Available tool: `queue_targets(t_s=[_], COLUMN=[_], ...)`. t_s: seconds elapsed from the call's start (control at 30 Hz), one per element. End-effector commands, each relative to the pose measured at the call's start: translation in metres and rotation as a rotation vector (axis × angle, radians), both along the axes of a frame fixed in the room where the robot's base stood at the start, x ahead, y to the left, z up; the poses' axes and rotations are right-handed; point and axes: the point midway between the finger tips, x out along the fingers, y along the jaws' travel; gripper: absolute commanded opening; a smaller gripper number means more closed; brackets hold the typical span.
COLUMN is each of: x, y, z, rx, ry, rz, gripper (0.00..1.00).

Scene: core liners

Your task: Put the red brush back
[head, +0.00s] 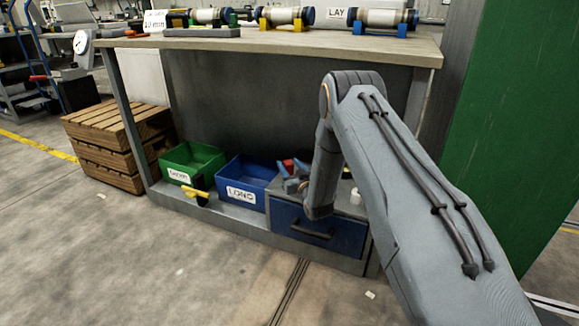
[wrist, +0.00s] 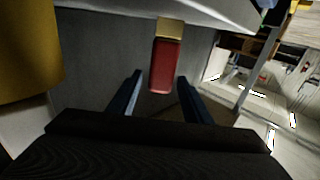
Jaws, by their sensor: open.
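The red brush (wrist: 166,66) shows in the wrist view with its red handle toward me and its tan bristle end (wrist: 170,28) away from me. My gripper (wrist: 160,77) is open, with one dark blue finger on each side of the handle's line and a visible gap on both sides. I cannot tell how deep the handle sits between the fingers. In the head view, a small red part of the brush (head: 289,166) shows at my gripper (head: 293,181), above the blue drawer unit (head: 345,236). My arm hides part of that spot.
On the low shelf stand a green bin (head: 205,157) and a blue bin labelled LONG (head: 240,197). A yellow and black tool (head: 196,194) is in front of the green bin. The workbench top (head: 225,42) overhangs them. Wooden pallets (head: 115,140) stand left; a green panel (head: 515,130) rises right.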

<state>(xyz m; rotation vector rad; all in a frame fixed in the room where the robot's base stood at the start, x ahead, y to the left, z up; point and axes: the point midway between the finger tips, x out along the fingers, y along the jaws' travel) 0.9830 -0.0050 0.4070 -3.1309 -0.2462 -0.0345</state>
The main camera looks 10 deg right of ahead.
Motion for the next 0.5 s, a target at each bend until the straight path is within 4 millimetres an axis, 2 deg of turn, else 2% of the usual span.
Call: queue_targets(t_s=[0.07,0.17,0.5], x=[0.000,-0.011,-0.078], y=[0.000,-0.002,-0.013], z=[0.004,0.003,0.003], rx=[0.000,0.000,0.001], ry=[-0.001,0.004,0.003], rz=[0.000,0.000,-0.001], gripper=[0.45,0.45,0.45])
